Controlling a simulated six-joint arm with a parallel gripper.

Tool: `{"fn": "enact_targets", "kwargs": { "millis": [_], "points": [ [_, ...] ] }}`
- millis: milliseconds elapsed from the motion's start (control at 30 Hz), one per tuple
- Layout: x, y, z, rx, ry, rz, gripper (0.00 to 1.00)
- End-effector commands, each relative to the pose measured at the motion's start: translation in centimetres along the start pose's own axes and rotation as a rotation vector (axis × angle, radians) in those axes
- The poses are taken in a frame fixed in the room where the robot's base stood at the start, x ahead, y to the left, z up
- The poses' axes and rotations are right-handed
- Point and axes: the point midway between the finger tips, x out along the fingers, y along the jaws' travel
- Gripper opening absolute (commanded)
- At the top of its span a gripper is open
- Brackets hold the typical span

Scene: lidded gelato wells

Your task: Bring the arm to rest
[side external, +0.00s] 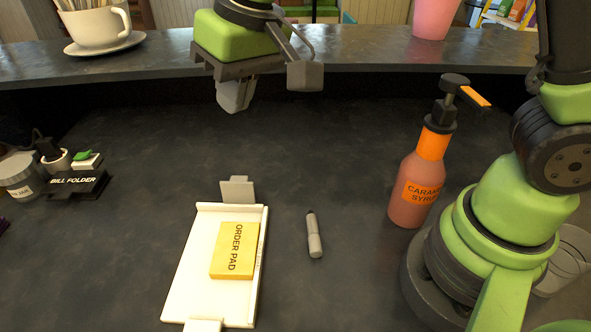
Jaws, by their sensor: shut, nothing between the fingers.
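My gripper (235,100) hangs at the top of the side external view, in front of the raised back ledge. It is shut and empty, with its grey fingertips pointing down, and is apart from everything on the counter (350,150). The pale tray (190,270) lies below it in the picture, with a yellow order pad (234,250) in it. A grey pen-like stick (314,236) lies on the counter just right of the tray. No gelato wells or lids show.
An orange caramel syrup pump bottle (412,185) stands at right, close to my base. A clear glass (566,262) is partly hidden behind my arm. A bill folder (78,184) and small jar (20,176) sit at left. A cup (98,26) and pink container (436,16) stand on the ledge (400,58).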

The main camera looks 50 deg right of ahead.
Motion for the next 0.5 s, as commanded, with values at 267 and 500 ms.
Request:
{"fn": "enact_targets", "kwargs": {
  "millis": [267, 500],
  "points": [
    [-9.5, 5.6, 5.5, 0.185, 0.154, -0.055, 0.0],
    [-12.7, 8.1, 11.9, 0.304, 0.276, -0.087, 0.0]
  ]
}}
